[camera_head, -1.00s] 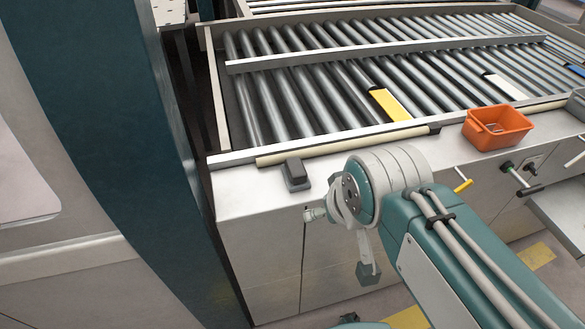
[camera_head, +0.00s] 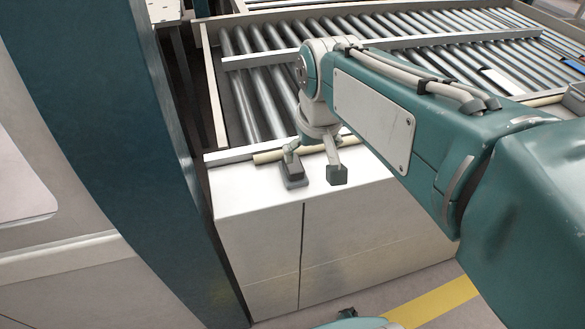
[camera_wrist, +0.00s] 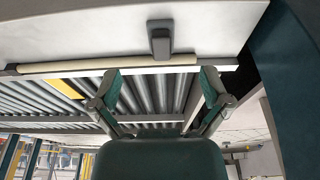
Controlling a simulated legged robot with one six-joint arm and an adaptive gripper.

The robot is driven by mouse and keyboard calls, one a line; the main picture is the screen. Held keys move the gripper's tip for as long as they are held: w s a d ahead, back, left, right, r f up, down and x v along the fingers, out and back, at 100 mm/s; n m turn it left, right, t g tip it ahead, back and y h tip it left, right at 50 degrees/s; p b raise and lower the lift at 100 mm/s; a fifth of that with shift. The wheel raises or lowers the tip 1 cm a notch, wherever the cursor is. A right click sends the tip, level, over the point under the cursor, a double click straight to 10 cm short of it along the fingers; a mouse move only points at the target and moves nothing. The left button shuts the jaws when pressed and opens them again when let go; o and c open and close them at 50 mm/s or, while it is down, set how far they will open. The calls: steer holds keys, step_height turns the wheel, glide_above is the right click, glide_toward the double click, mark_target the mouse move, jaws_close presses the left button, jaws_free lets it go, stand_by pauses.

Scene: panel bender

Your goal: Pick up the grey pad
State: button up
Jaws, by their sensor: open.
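The grey pad (camera_head: 294,172) is a small dark block on a flat lighter grey base. It sits on the white ledge near the ledge's left end. In the wrist view the pad (camera_wrist: 160,36) shows at the top, between the lines of the two fingers and beyond their tips. My gripper (camera_head: 314,165) points down over the ledge, open and empty. In the head view one finger overlaps the pad's top and the other hangs to its right. Whether a finger touches the pad I cannot tell. In the wrist view my gripper (camera_wrist: 160,82) shows both green fingertips wide apart.
A roller conveyor (camera_head: 258,95) lies behind the ledge (camera_head: 245,196), with a pale rod (camera_head: 270,157) along its front edge. A dark teal column (camera_head: 110,120) stands close on the left. A yellow piece (camera_wrist: 66,86) lies on the rollers. The ledge in front of the pad is clear.

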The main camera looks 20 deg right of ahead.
steer(key=w+f+g, duration=0.1)
steer(key=w, duration=0.3)
steer(key=w+f+g, duration=0.1)
steer(key=w, duration=0.2)
steer(key=w+f, duration=0.1)
steer(key=w, duration=0.3)
steer(key=shift+w+f+g, duration=0.35)
steer(key=shift+g, duration=0.05)
step_height(320, 180, down, 11)
steer(key=shift+s+r, duration=0.1)
steer(key=shift+r, duration=0.05)
steer(key=c, duration=1.3)
steer(key=shift+r, duration=0.6)
steer(key=shift+c, duration=0.2)
step_height(320, 180, up, 3)
steer(key=shift+s+f, duration=0.15)
steer(key=shift+f, duration=0.05)
steer(key=s+r, duration=0.9)
steer(key=s, duration=0.4)
steer(key=shift+s+r, duration=0.2)
steer(key=shift+s, duration=0.2)
